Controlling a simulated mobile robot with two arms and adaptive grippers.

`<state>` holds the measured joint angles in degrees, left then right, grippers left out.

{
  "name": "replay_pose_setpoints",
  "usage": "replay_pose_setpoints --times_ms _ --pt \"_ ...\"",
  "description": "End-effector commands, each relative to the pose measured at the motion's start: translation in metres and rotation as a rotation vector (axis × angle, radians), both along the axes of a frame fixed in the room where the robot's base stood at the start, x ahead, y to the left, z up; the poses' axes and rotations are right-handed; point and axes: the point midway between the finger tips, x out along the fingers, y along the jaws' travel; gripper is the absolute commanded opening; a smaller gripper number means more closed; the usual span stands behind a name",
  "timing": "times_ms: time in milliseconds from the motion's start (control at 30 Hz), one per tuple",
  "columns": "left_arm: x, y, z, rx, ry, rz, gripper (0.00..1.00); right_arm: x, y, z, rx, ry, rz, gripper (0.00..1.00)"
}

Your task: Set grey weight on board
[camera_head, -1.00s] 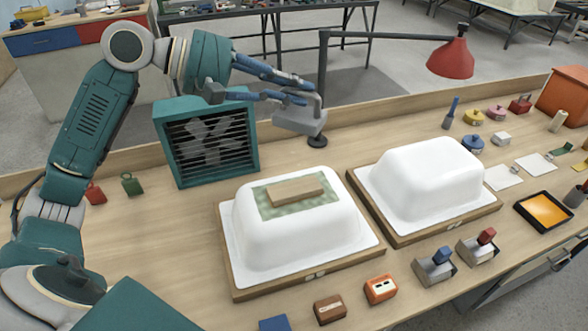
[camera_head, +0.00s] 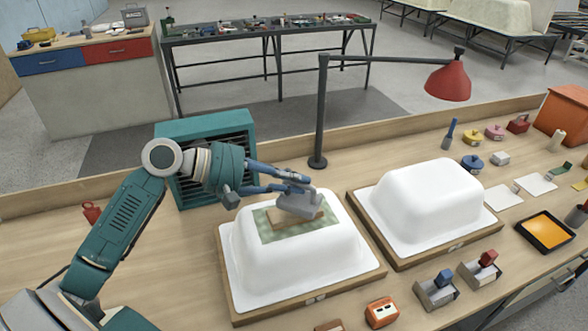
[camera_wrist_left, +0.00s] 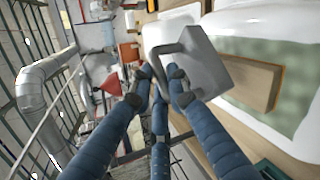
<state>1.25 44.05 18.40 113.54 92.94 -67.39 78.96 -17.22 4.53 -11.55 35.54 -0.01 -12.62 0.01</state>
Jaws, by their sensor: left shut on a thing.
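The grey weight (camera_head: 298,203) hangs by its handle from my left gripper (camera_head: 300,182), which is shut on it. It is over the wooden board (camera_head: 320,217) and hides much of it in the head view. The board lies on a green mottled patch (camera_head: 270,228) on top of the left white shell (camera_head: 300,268). In the left wrist view the weight (camera_wrist_left: 218,68) is in front of the board (camera_wrist_left: 262,85), and the gripper fingers (camera_wrist_left: 163,78) close on the handle. I cannot tell whether weight and board touch. My right gripper is not in view.
A teal fan box (camera_head: 205,125) stands behind my left arm. A lamp post (camera_head: 320,110) with a red shade (camera_head: 448,82) rises behind the shells. A second white shell (camera_head: 425,205) is to the right, with no patch. Small blocks and tools line the bench front and right.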

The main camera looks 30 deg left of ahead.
Motion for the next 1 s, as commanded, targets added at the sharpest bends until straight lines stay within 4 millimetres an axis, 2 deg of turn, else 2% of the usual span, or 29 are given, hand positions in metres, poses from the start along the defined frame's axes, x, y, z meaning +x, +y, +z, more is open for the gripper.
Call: replay_pose_setpoints --times_ms 233,667,700,800,1000 --pt "0.0 0.0 -0.028 -0.004 -0.004 0.002 0.0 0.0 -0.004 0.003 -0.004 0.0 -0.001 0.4" --pt "0.0 0.0 -0.034 -0.003 -0.005 0.002 0.0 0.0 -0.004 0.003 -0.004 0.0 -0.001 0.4" --pt "0.0 0.0 -0.039 0.0 0.003 0.0 0.18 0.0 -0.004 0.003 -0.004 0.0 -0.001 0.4" --pt "0.0 0.0 -0.038 0.0 0.002 -0.001 0.35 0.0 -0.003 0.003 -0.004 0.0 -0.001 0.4" --pt "0.0 0.0 -0.038 0.0 0.002 -0.001 0.35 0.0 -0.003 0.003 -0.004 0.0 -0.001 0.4"
